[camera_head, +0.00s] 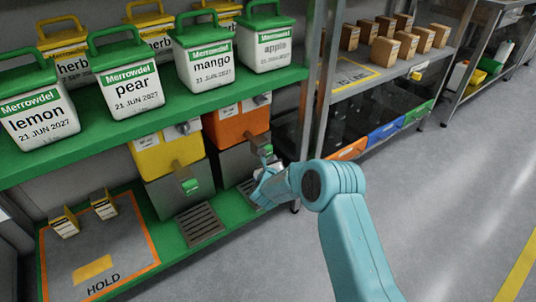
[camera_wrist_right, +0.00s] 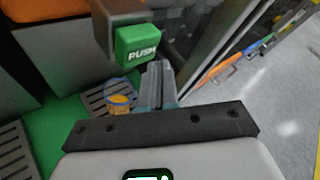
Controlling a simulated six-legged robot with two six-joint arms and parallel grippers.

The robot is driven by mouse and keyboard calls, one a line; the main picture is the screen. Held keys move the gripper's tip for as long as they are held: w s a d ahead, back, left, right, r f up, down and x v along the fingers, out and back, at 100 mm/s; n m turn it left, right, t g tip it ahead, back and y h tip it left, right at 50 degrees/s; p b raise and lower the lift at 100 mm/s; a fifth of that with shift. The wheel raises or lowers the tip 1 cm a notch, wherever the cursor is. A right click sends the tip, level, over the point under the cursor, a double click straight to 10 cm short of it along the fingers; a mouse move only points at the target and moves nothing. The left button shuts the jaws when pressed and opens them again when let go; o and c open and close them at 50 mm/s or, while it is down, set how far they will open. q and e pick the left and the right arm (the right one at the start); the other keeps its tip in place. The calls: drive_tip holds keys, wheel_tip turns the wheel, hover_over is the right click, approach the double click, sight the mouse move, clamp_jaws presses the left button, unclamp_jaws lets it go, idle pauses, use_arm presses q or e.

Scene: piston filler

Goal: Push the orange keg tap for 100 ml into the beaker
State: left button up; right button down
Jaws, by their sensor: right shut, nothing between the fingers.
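The orange keg (camera_head: 238,125) stands on the lower green shelf, right of the yellow keg. Its tap has a green button marked PUSH (camera_wrist_right: 137,44), large in the right wrist view. A clear beaker with a blue rim and orange liquid in its lower part (camera_wrist_right: 119,103) stands on the drip grate below the tap. I cannot read its level. My right gripper (camera_wrist_right: 158,68) is shut and empty, its tips just below and right of the button; I cannot tell if they touch. In the head view the right gripper (camera_head: 264,168) partly hides the tap area and beaker.
The yellow keg (camera_head: 168,150) has its own green button (camera_head: 190,185) and drip grate (camera_head: 199,222). A metal shelf post (camera_head: 308,100) rises right of the orange keg. White tubs line the upper green shelf (camera_head: 130,135). Open floor (camera_head: 450,190) lies to the right.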

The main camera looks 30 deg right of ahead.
drive_tip(key=s, duration=0.5)
drive_tip(key=shift+d+b, duration=0.2)
drive_tip(key=shift+b, duration=0.15)
idle(3.3)
